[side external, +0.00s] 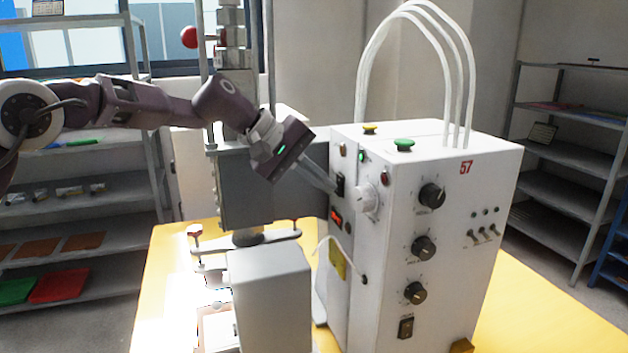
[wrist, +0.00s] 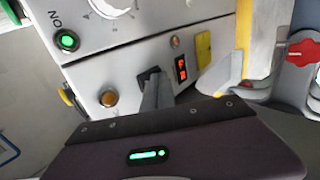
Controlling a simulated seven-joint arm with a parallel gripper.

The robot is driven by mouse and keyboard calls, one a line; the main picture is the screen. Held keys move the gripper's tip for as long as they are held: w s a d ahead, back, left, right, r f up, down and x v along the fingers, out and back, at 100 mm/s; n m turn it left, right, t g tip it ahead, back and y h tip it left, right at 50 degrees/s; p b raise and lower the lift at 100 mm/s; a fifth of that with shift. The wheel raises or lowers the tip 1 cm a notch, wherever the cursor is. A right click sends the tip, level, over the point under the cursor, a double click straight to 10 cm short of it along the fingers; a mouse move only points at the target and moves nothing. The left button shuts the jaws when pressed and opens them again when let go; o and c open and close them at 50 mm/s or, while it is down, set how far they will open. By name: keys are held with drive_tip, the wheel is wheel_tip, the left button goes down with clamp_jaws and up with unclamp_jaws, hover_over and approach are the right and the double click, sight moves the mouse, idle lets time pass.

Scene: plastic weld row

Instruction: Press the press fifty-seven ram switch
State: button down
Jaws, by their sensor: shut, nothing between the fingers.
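The press is a white control cabinet (side external: 440,230) marked 57 in red, standing on a yellow table. A black rocker switch (side external: 340,184) is on its narrow left face, above a small red display (side external: 336,215). My gripper (side external: 333,189) is shut and empty, its fingertips at this switch. In the wrist view my gripper (wrist: 153,95) points at the dark switch (wrist: 148,75), and the fingers hide part of it. I cannot tell whether they touch it or which way it is set. No label for the switch is legible.
Near the switch are a white dial (side external: 366,199), a green lamp (wrist: 67,40) marked ON and an amber button (wrist: 108,98). The grey press head (side external: 262,185) stands close on the left. White hoses (side external: 465,75) arch above the cabinet. Another rocker (side external: 406,327) is on the broad face.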

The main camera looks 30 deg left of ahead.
drive_tip(key=shift+w+d+f, duration=0.1)
drive_tip(key=shift+d, duration=0.05)
idle(0.4)
drive_tip(key=shift+d+r, duration=0.15)
drive_tip(key=shift+r, duration=0.85)
drive_tip(key=s+a+f+v, duration=0.1)
drive_tip(key=f+v, duration=0.1)
drive_tip(key=v, duration=1.1)
drive_tip(key=shift+a, duration=0.35)
